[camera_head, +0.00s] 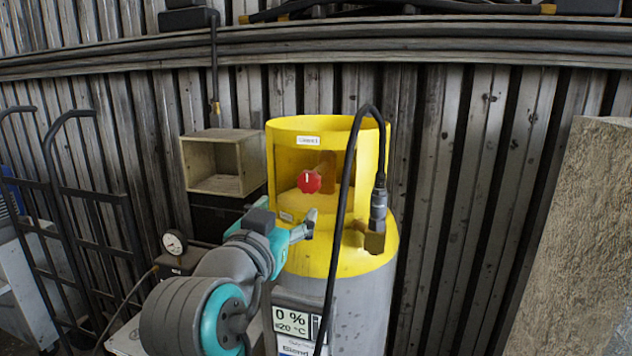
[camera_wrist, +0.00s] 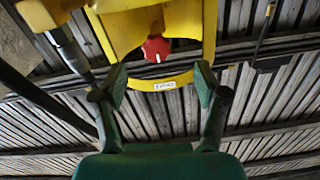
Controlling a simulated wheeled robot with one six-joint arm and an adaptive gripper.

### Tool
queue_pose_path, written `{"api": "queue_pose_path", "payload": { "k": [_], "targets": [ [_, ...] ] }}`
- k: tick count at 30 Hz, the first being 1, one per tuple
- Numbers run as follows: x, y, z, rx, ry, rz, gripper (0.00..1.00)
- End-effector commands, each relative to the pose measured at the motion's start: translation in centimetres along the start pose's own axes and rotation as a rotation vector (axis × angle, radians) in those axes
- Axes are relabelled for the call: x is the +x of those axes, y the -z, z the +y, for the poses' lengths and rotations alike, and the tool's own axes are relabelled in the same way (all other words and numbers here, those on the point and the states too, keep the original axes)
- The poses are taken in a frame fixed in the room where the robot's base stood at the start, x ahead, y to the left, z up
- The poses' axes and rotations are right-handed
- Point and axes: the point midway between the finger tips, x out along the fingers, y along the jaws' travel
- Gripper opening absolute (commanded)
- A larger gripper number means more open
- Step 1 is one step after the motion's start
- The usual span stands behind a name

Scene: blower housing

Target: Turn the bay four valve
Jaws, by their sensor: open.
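A red valve knob (camera_head: 309,181) with a white mark sits inside the yellow collar (camera_head: 350,126) on top of a grey cylinder (camera_head: 362,300). A small white label is on the collar's rim; its text is too small to read. The knob also shows in the wrist view (camera_wrist: 156,48), beyond and between my fingertips. My gripper (camera_head: 306,222) is in front of the collar, below the knob and apart from it. In the wrist view my gripper (camera_wrist: 158,88) has its two fingers spread wide with nothing between them.
A black hose (camera_head: 348,180) arches in front of the collar to a fitting (camera_head: 378,205) on the right. An open wooden box (camera_head: 222,162) and a pressure gauge (camera_head: 174,243) are at left. A hand truck (camera_head: 75,200) stands far left. A rough slab (camera_head: 580,240) stands right.

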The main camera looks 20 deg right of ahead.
Motion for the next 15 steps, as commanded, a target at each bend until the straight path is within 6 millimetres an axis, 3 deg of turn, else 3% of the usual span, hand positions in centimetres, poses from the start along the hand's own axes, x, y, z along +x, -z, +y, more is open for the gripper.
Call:
{"api": "queue_pose_path", "payload": {
  "k": [3, 8, 15],
  "targets": [
    [-0.3, 1.7, -0.1, 0.038, -0.019, -0.006, 0.72],
    [0.0, 2.1, 0.0, 0.05, -0.029, -0.01, 0.72],
    [3.4, 2.1, 0.2, 0.047, -0.032, -0.01, 0.72]
  ]
}}
